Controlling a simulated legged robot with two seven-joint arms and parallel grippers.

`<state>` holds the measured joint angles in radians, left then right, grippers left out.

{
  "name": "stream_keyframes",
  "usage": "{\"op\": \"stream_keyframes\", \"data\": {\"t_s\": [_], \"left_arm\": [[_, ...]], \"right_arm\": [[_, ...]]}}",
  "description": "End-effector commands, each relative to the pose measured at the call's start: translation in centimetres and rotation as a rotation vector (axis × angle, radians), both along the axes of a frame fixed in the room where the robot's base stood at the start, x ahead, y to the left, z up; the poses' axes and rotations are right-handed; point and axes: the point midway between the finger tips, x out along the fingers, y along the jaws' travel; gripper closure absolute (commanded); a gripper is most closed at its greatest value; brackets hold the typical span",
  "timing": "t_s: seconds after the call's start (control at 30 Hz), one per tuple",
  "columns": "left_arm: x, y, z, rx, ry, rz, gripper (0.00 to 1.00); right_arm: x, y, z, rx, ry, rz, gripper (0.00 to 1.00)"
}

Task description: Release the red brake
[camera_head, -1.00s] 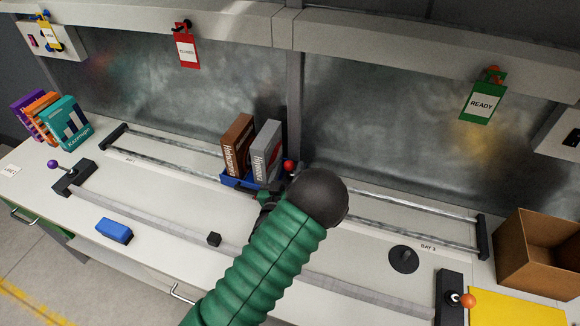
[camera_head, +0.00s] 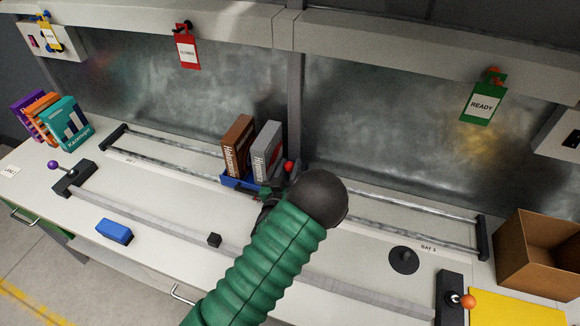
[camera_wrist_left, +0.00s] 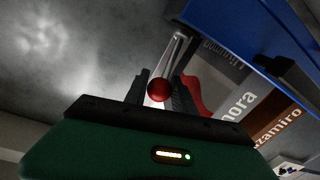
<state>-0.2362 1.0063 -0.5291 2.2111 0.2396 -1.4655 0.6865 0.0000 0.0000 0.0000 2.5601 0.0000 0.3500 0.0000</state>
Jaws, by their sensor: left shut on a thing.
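The red brake shows as a red ball knob (camera_head: 289,166) beside the right end of the blue carriage (camera_head: 238,183) on the rails. In the left wrist view the red knob (camera_wrist_left: 159,89) sits between the two dark fingers of my left gripper (camera_wrist_left: 160,92), which is shut on it. A red part (camera_wrist_left: 193,95) shows beside the right finger. In the head view my left arm in its green sleeve hides most of the left gripper (camera_head: 272,192). My right gripper is not in view.
A purple-knobbed lever (camera_head: 53,164) and an orange-knobbed lever (camera_head: 467,301) stand at the bench ends. A blue block (camera_head: 114,231) and a small black cube (camera_head: 214,240) lie in front.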

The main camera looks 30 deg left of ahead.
Motion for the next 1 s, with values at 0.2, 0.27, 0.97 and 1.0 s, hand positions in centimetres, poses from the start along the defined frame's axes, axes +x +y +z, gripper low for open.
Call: {"op": "stream_keyframes", "data": {"t_s": [0.2, 0.27, 0.97, 1.0], "left_arm": [[0.3, 0.1, 0.7, -0.011, 0.042, 0.000, 1.00], [0.5, 0.2, 0.9, -0.018, 0.067, 0.001, 1.00], [4.9, 1.2, 1.0, -0.146, 0.607, 0.000, 1.00], [4.9, 1.3, 0.6, -0.145, 0.606, 0.000, 1.00]], "right_arm": [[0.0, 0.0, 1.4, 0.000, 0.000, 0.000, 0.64], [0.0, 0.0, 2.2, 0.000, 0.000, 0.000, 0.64], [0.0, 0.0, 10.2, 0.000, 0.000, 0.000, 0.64], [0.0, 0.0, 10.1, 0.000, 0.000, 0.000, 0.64]]}}
